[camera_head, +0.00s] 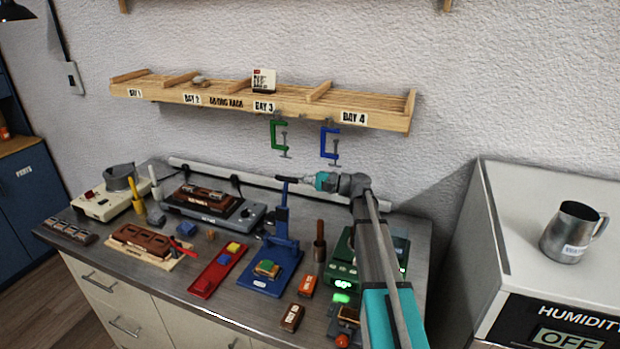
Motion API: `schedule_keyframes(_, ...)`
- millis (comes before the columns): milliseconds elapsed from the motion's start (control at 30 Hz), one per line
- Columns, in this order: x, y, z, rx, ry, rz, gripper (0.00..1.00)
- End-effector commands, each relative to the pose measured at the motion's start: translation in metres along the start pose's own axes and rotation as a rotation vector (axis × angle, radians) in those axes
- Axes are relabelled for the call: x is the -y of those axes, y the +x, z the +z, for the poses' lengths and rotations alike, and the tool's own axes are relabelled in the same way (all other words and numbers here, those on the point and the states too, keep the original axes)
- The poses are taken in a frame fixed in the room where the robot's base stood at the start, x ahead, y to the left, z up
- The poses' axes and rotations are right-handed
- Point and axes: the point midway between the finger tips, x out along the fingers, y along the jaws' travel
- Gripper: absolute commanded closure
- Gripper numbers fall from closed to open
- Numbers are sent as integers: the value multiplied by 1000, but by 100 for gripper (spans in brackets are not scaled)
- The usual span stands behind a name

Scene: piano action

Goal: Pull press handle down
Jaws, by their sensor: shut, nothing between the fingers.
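The blue press (282,226) stands upright on the bench, with a flat blue base (262,277). A small green and orange piece (267,269) sits on that base. A dark press handle (287,178) shows at the top of the press, roughly level. My gripper (306,182) reaches in from the right at the height of the handle, its dark fingers shut and empty. The fingers lie close beside the handle; I cannot tell whether they touch it.
A wooden rack (300,108) hangs above, with a green clamp (277,136) and a blue clamp (330,146) below it. A red tray (217,271) lies left of the press. The bench is crowded.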

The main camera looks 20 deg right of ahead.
Motion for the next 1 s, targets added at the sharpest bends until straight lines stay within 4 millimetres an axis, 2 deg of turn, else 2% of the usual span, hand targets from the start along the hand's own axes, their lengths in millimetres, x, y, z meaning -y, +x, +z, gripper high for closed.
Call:
schedule_keyframes(33,1,2,11,0,0,0,100)
schedule_keyframes(233,1,6,24,0,0,0,100)
schedule_keyframes(1000,1,13,34,5,-35,10,100)
